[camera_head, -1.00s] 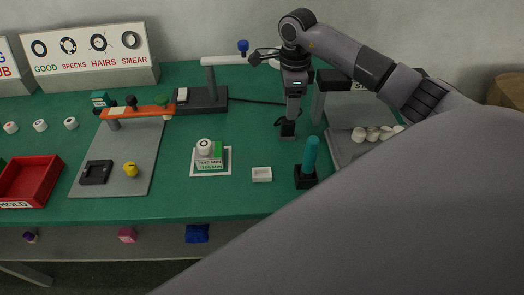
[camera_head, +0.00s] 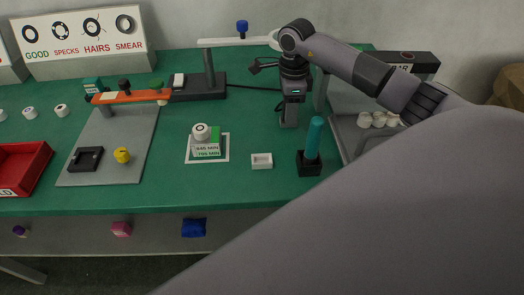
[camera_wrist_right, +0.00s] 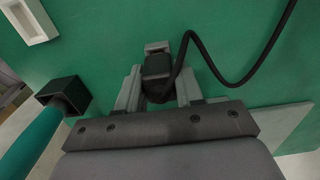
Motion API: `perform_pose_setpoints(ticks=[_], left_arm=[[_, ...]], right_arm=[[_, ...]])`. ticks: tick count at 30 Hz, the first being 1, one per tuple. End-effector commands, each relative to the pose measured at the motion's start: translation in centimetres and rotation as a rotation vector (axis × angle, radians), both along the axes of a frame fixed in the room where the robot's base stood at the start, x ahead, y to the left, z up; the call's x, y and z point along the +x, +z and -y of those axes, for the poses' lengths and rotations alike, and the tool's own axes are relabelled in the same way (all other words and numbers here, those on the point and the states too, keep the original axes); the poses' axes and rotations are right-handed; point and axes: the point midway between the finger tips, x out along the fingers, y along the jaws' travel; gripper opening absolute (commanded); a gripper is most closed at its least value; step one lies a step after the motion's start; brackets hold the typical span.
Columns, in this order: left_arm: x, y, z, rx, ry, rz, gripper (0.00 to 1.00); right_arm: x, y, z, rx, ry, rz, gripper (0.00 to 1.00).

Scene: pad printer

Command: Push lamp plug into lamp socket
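The lamp plug (camera_wrist_right: 157,72) is a black block with a black cable in the right wrist view. It sits between the two grey fingers of my right gripper (camera_wrist_right: 159,88), which is shut on it. A small grey block (camera_wrist_right: 157,47) shows just beyond the plug; I cannot tell if it is the socket or part of the plug. In the head view my right gripper (camera_head: 289,118) points down, low over the green table; the plug is hard to make out there. The white-armed lamp (camera_head: 238,41) stands to the left on a dark base (camera_head: 200,90). My left gripper is not in view.
A teal stick stands in a black holder (camera_head: 309,163) close in front of my right gripper, with a small white dish (camera_head: 262,161) to its left. A grey stand (camera_head: 347,128) with white pieces is at the right. The lamp's cable (camera_head: 255,99) crosses the table.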

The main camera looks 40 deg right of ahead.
Motion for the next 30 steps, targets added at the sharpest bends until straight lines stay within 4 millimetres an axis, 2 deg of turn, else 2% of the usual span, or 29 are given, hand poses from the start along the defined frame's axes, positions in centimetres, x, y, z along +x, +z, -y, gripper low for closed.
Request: perform_pose_setpoints(ticks=[8,30], left_arm=[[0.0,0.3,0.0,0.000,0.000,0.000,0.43],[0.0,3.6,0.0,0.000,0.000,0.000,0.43]], right_arm=[[0.0,0.4,0.0,-0.001,0.000,0.001,0.00],[0.0,4.8,0.0,-0.001,0.001,0.001,0.00]])
